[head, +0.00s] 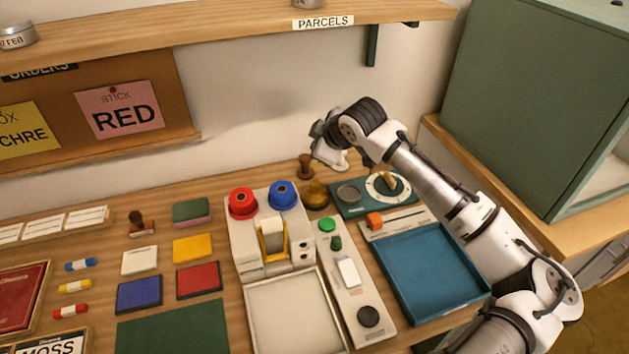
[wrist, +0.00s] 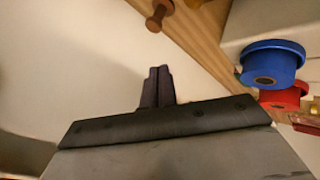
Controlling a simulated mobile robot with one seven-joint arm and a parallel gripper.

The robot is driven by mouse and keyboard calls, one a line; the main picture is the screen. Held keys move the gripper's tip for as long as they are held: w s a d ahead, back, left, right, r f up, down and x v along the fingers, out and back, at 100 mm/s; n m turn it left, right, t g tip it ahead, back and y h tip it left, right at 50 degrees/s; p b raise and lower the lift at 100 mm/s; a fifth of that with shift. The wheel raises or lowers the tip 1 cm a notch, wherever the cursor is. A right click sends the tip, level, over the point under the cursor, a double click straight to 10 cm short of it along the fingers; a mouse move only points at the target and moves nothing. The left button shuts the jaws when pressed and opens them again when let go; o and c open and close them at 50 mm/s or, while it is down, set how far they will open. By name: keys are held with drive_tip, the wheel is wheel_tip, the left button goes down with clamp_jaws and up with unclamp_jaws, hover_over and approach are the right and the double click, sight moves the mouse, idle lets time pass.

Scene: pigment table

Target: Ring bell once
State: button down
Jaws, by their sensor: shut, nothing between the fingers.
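A brass, dome-like object (head: 316,194), which looks like the bell, stands on the table beside the blue-topped pot, near the wall. My gripper (wrist: 157,86) shows in the wrist view with its two dark fingers together and nothing between them. In the head view my arm reaches in from the right, and its hand end is above the back of the table, up and slightly right of the bell. The fingertips are hard to make out there. The gripper appears apart from the bell. In the wrist view the bell is not clearly seen.
A brown wooden-handled stamp (head: 305,167) stands just behind the bell. Red (head: 242,203) and blue (head: 283,196) round pots sit on the white machine to the left. A dial panel (head: 350,207) and blue tray (head: 428,270) lie to the right. A shelf (head: 220,25) overhangs the wall.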

sight(318, 186)
drive_tip(key=shift+f, duration=0.1)
wheel_tip(318, 186, down, 9)
drive_tip(key=b, duration=0.6)
idle(2.0)
drive_tip(key=shift+f+b, duration=0.25)
drive_tip(key=shift+b, duration=0.15)
drive_tip(key=shift+f+b, duration=0.35)
drive_tip(key=shift+f, duration=0.25)
idle(0.6)
drive_tip(key=shift+r, duration=0.1)
drive_tip(key=shift+r+p, duration=0.75)
drive_tip(key=shift+r, duration=0.15)
drive_tip(key=shift+r, duration=0.15)
